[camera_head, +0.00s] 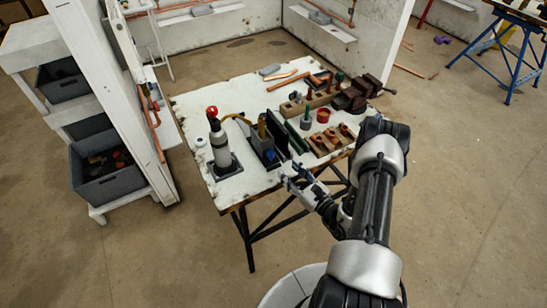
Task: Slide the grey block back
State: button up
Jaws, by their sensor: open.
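The picture does not show which of these is the task's block. My gripper (289,180) is open and empty at the table's near right edge, close to a dark upright holder (262,146). It is well short of all three grey pieces. Its fingertips are small and partly blend with the things behind them.
A torch-like canister (220,152) with a red top stands at the table's left. Wooden racks with copper fittings (331,139) and a dark vise (354,94) fill the right. The table's far left is clear. A white partition (104,90) stands left of the table.

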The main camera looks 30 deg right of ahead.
aim_at(273, 155)
jog(key=w, duration=0.3)
jog(key=w+a+b, duration=0.1)
jog(key=w, duration=0.2)
jog(key=w+a, duration=0.1)
jog(key=w, duration=0.2)
jog(key=shift+w, duration=0.25)
jog(key=shift+d, duration=0.1)
grip_shut()
